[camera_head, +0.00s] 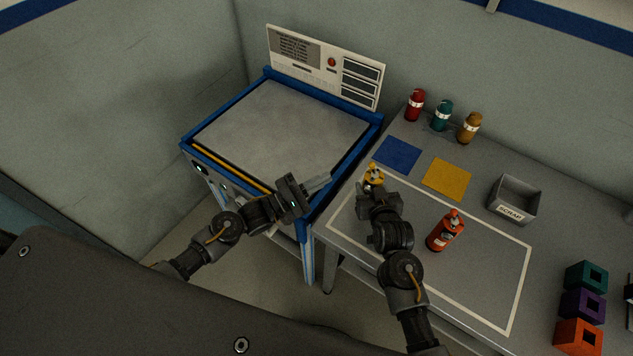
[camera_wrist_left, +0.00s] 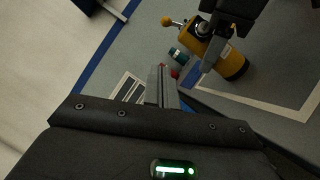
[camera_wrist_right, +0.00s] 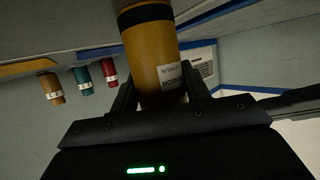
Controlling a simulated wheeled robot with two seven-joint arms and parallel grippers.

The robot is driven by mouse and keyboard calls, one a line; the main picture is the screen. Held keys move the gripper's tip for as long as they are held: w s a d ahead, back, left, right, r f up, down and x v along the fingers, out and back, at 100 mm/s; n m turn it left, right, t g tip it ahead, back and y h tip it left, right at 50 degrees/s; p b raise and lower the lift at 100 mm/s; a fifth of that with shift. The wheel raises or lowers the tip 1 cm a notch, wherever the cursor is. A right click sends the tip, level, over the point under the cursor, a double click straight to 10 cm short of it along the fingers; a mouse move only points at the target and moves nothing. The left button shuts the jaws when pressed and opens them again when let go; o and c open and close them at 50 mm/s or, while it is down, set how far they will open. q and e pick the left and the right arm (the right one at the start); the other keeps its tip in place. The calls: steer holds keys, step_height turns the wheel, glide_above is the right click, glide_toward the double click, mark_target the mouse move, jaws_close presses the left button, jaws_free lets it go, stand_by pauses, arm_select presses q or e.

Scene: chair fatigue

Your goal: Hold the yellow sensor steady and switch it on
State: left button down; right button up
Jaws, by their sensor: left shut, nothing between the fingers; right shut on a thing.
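The yellow sensor (camera_head: 374,174) is a yellow cylinder with dark bands, at the upper left of the white-outlined area on the grey bench. My right gripper (camera_head: 373,190) is shut on it. In the right wrist view the sensor (camera_wrist_right: 160,62) stands between the fingers, with a white label partly visible.
A red bottle (camera_head: 446,231) stands right of my right arm. Red, teal and ochre bottles (camera_head: 441,116) stand at the back. Blue (camera_head: 397,154) and yellow (camera_head: 447,179) squares lie flat behind the outline. A grey scrap bin (camera_head: 533,203) and coloured blocks (camera_head: 583,305) are right.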

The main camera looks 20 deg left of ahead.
arm_select(q)
steer(key=w+d+r, duration=0.3)
steer(key=d, duration=0.5)
steer(key=shift+w, duration=0.4)
steer(key=shift+d+r+m+g, duration=0.1)
steer(key=shift+r+m+g, duration=0.25)
steer(key=shift+m, duration=0.55)
steer(key=m+y, duration=0.1)
steer(key=d+r+m+g, duration=0.1)
steer(key=m, duration=0.1)
steer(key=m+g+y, duration=0.1)
steer(key=shift+s+d+r+y, duration=0.2)
steer(key=shift+d+r+y, duration=0.05)
steer(key=shift+y, duration=0.05)
glide_toward(371, 165)
steer(key=a+r, duration=0.1)
steer(key=s+a+r, duration=0.1)
steer(key=a, duration=0.1)
steer(key=a+r, duration=0.1)
steer(key=a, duration=0.1)
steer(key=shift+s, duration=0.15)
